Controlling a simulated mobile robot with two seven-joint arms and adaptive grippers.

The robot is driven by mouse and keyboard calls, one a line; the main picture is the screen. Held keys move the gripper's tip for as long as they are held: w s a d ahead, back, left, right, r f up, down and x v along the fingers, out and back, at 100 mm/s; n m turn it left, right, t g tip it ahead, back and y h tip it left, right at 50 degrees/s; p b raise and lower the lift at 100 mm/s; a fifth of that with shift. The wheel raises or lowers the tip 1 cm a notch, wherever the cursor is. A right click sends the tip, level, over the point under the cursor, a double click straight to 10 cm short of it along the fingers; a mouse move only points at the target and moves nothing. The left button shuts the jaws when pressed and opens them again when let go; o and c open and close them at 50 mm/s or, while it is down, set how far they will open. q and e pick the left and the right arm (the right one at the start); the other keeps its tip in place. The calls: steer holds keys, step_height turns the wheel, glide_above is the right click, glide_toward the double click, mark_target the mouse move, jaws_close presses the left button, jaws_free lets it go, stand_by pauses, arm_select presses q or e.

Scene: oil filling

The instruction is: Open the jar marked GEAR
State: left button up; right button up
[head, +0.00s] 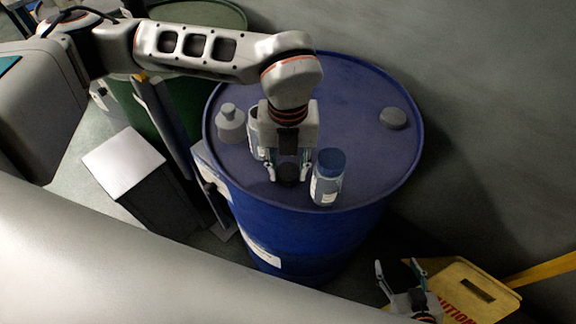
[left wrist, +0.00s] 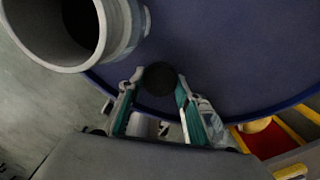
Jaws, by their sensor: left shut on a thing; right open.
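My left gripper (head: 288,172) is shut on a dark round cap (head: 288,173), above the near part of the blue drum's top. The left wrist view shows the cap (left wrist: 160,78) between the fingertips. A pale jar (head: 254,140) stands behind the gripper, partly hidden. In the left wrist view a wide open-mouthed jar (left wrist: 118,38) shows a dark inside, with no lid on it. A jar with a blue lid (head: 329,178) stands right of the gripper. No jar label is legible, so I cannot tell which is marked GEAR. My right gripper (head: 401,270) is open and empty at bottom right.
The blue drum (head: 345,90) carries the jars, a grey narrow-necked bottle (head: 231,125) at left and a grey disc (head: 393,118) at right. Its far top is clear. A yellow caution sign (head: 465,290) lies near my right gripper. A green drum (head: 215,15) stands behind.

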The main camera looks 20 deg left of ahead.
mark_target(288, 172)
arm_select(q)
steer(key=shift+f, duration=0.15)
steer(key=o, duration=1.2)
step_height(288, 172, up, 12)
steer(key=shift+r+b, duration=0.25)
steer(key=shift+b, duration=0.1)
